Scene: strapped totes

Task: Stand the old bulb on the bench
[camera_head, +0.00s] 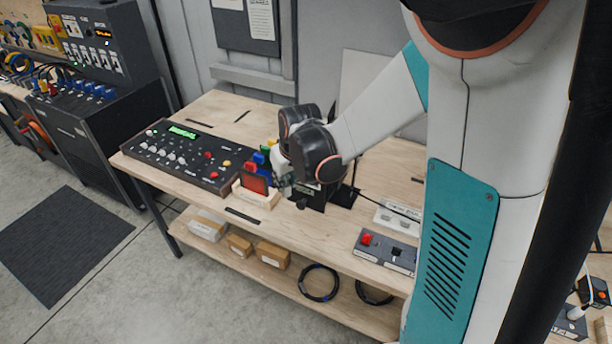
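The wooden bench (300,232) stands ahead, running from left to lower right. My gripper (283,184) is over the middle of the bench, beside a group of small red, blue and yellow pieces and a dark box (312,196). My arm's wrist covers much of it, and its fingers are too small to tell open from shut. I cannot make out the old bulb at my gripper or on the bench. A small white piece (576,313) shows at the lower right edge, but I cannot tell what it is.
A black control panel (185,158) with knobs fills the bench's left end. A wooden holder with a red plate (256,188) stands at the front edge. A grey switch box (386,250) lies at the right. Boxes (272,254) and cable coils (319,283) lie on the lower shelf.

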